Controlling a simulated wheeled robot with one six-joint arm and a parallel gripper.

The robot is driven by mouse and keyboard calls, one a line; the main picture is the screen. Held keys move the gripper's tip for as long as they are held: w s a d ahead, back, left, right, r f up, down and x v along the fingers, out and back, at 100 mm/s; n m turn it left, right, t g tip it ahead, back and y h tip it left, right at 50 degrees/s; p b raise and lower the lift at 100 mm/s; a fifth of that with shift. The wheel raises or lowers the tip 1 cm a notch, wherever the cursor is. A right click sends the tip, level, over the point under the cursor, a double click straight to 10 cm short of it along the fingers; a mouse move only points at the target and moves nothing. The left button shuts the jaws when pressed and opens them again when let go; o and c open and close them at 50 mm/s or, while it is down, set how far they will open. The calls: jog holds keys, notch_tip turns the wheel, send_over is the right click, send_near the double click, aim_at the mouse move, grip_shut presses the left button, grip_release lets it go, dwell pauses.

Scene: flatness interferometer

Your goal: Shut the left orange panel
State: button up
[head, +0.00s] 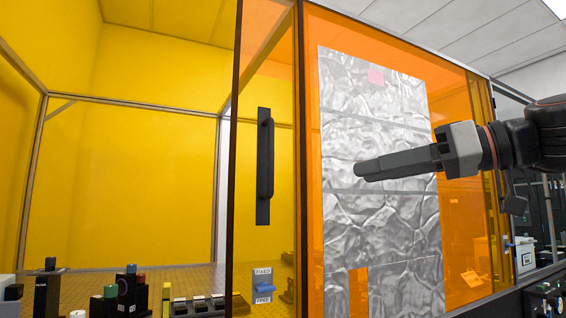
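The left orange panel (262,240) is a see-through sheet with a dark edge frame, standing upright left of centre in the head view. A black vertical bar handle (265,165) is fixed on it. To the left of its edge the enclosure front is open and the inside shows directly. My gripper (362,169) is at right of centre, pointing left, in front of the foil-covered panel. It is to the right of the handle and apart from it in the picture. It is seen side-on, so the gap between its fingers does not show.
The right orange panel (458,120) carries a crinkled silver sheet (375,215). Inside the enclosure, several small optical parts stand on a perforated tabletop (75,290) at lower left. A blue-and-white labelled piece (263,283) shows near the left panel's bottom.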

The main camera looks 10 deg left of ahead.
aim_at(283, 148)
notch_tip(283, 148, up, 6)
jog(key=s+a+n+y, duration=0.1)
jog(key=n+y, duration=0.1)
jog(key=shift+g, duration=0.3)
jog(key=shift+f+x, duration=0.2)
jog(key=shift+x, duration=4.1)
jog(key=shift+f+x, duration=0.2)
jog(key=shift+x, duration=4.05)
grip_shut()
